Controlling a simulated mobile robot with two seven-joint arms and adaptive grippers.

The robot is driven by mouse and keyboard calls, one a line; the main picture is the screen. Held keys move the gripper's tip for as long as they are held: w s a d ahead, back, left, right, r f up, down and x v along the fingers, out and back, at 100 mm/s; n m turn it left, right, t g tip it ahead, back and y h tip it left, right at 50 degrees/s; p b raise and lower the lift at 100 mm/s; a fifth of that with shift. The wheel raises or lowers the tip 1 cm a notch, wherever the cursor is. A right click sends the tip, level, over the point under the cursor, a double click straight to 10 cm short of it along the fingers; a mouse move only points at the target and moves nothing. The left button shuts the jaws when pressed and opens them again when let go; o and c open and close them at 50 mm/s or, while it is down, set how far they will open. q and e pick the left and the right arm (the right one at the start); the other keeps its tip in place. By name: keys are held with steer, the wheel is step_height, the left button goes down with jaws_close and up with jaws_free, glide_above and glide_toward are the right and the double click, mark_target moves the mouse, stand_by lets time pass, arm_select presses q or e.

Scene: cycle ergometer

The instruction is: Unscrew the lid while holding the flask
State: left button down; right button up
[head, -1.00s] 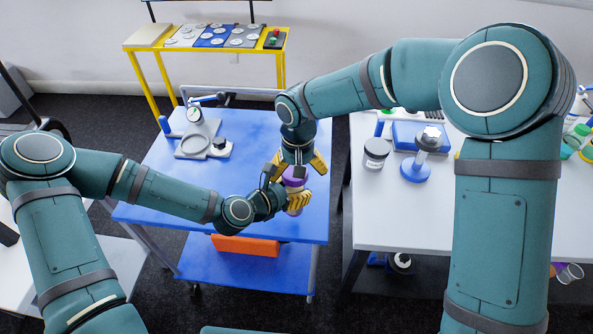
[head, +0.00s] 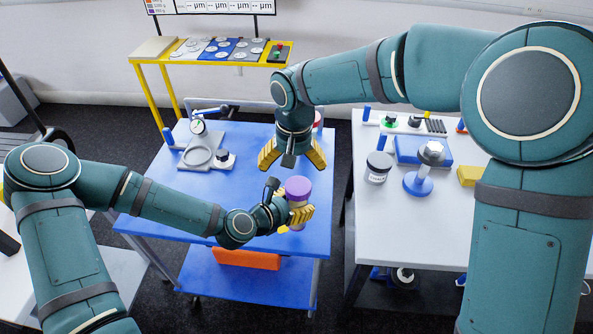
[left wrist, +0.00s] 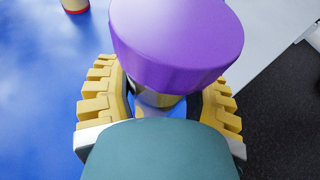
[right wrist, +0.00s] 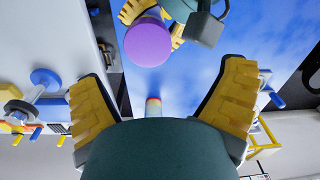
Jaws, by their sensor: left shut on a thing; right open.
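The flask (head: 297,205) stands upright between the yellow fingers of my left gripper (head: 302,216), over the blue cart near its front right. Its purple lid (head: 298,187) sits on top. In the left wrist view the lid (left wrist: 176,45) hides most of the flask, and the fingers close in from both sides below it. My right gripper (head: 293,158) is open and empty, behind and apart from the lid, fingers spread. In the right wrist view the lid (right wrist: 148,42) is clear of both fingers. Whether the lid is loose on its thread cannot be told.
A gauge stand (head: 203,150) is at the blue cart's (head: 180,205) back left. The white table (head: 385,215) at right holds a dark-lidded jar (head: 378,167) and a blue-based stand (head: 419,184).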

mark_target(302, 185)
steer(key=shift+d+r+m, duration=0.9)
steer(key=shift+h, duration=0.3)
steer(key=shift+w+d+f, duration=0.1)
steer(key=shift+f, duration=1.9)
steer(key=shift+w+f, duration=0.1)
steer(key=shift+f, duration=1.85)
steer(key=shift+d, duration=0.1)
jaws_close()
